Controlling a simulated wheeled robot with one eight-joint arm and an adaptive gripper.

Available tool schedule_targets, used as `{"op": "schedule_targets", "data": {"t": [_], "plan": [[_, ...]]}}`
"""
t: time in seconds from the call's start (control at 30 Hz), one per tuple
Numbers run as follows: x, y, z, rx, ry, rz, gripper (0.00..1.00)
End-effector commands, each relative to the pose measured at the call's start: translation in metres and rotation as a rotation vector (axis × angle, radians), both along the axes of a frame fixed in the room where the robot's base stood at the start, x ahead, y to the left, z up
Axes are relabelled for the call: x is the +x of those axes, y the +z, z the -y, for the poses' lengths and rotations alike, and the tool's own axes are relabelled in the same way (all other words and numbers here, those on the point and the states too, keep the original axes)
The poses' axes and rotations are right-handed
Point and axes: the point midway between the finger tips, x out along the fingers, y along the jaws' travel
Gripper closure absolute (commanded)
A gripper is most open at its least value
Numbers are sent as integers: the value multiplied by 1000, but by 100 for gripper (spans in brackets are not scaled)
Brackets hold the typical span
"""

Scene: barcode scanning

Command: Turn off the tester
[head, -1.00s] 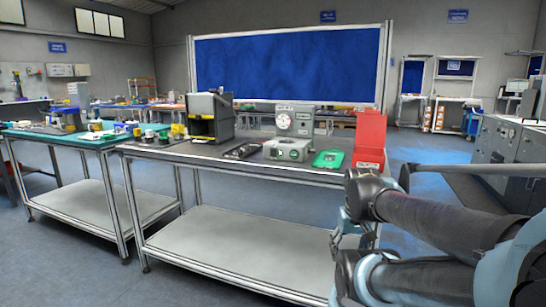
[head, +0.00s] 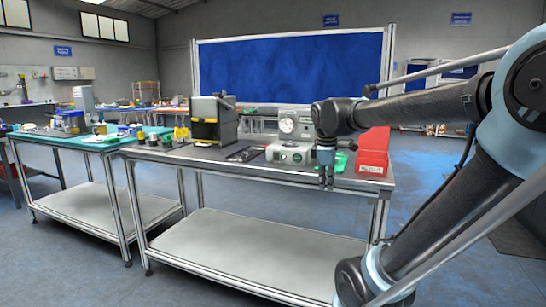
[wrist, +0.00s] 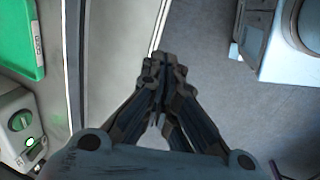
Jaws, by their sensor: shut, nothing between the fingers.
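The tester looks to be the small grey box (head: 289,154) on the near table, with a dial unit (head: 295,121) behind it. In the wrist view the box (wrist: 12,112) is at the lower left and partly cut off. It has a green knob (wrist: 21,120) and a bright round green-rimmed button or lamp (wrist: 30,142). My gripper (head: 326,182) points down, at the front edge of the table in the head view, right of the box. In the wrist view my gripper (wrist: 160,66) is shut and empty, apart from the box, beyond the table edge.
A green tray (wrist: 20,40) lies beside the box, partly hidden by my arm in the head view. A red bin (head: 373,162) stands at the table's right end. A black and yellow device (head: 213,120) stands left. The lower shelf (head: 250,232) is bare.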

Motion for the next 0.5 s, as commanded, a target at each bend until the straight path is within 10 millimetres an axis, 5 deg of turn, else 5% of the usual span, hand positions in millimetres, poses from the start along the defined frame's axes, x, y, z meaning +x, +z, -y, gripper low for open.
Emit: {"op": "schedule_targets", "data": {"t": [0.5], "plan": [[103, 79, -107, -255, 811, -20, 100]]}}
